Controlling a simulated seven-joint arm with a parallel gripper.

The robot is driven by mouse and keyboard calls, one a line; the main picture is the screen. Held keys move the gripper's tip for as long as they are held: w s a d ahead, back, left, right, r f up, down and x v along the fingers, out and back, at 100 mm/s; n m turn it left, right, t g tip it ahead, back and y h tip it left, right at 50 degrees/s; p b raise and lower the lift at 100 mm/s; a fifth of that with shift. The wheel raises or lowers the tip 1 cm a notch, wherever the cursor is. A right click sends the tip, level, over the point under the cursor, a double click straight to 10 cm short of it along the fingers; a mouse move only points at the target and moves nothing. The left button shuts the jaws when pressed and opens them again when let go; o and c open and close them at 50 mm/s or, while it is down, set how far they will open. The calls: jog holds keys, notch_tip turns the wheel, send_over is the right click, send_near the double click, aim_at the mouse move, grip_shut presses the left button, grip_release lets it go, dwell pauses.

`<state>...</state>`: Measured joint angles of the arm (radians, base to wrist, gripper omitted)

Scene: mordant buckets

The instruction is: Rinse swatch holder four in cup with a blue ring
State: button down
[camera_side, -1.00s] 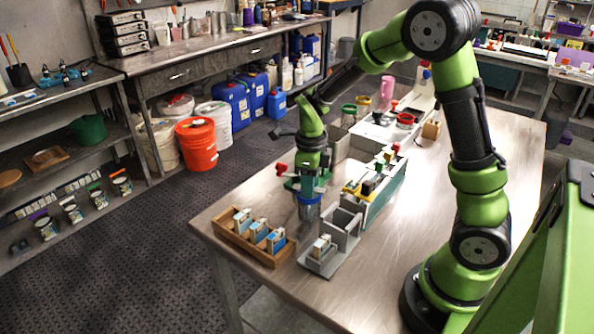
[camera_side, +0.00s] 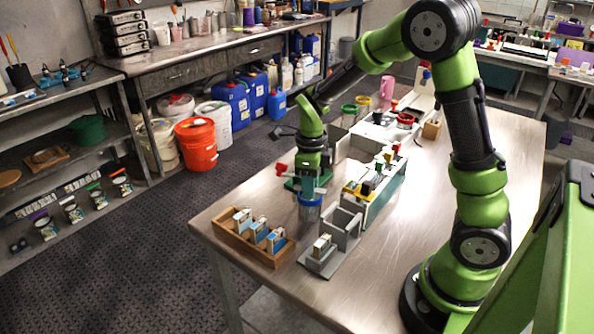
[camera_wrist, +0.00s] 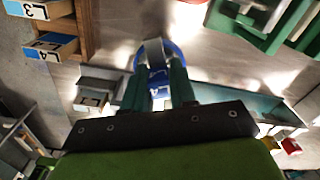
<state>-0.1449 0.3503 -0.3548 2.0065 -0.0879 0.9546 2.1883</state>
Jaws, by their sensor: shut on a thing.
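My gripper (camera_wrist: 158,88) is shut on a blue swatch holder (camera_wrist: 158,78) with a white label that looks like a 4. In the wrist view the holder is between the two green fingers, in front of the cup with a blue ring (camera_wrist: 171,47). In the side view my gripper (camera_side: 308,190) points down at the cup (camera_side: 309,213), its fingertips at the level of the blue ring. The held holder is hidden there, so how deep it sits in the cup cannot be told.
A wooden rack (camera_side: 226,240) with several blue-and-white holders stands left of the cup. A grey stand (camera_side: 318,266) with one holder and grey compartments (camera_side: 345,232) are close on the right. Green-ringed (camera_side: 349,109) and red-ringed (camera_side: 405,119) cups stand farther back.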

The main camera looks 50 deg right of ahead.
jog(key=shift+s+f, duration=0.1)
jog(key=shift+f, duration=0.15)
jog(key=shift+f, duration=0.2)
jog(key=shift+r, duration=0.15)
dwell(0.8)
jog(key=shift+r, duration=0.25)
jog(key=shift+f, duration=0.15)
jog(key=shift+f, duration=0.25)
jog(key=shift+r, duration=0.2)
dwell(0.4)
jog(key=shift+f, duration=0.2)
jog(key=shift+r, duration=0.25)
dwell(0.3)
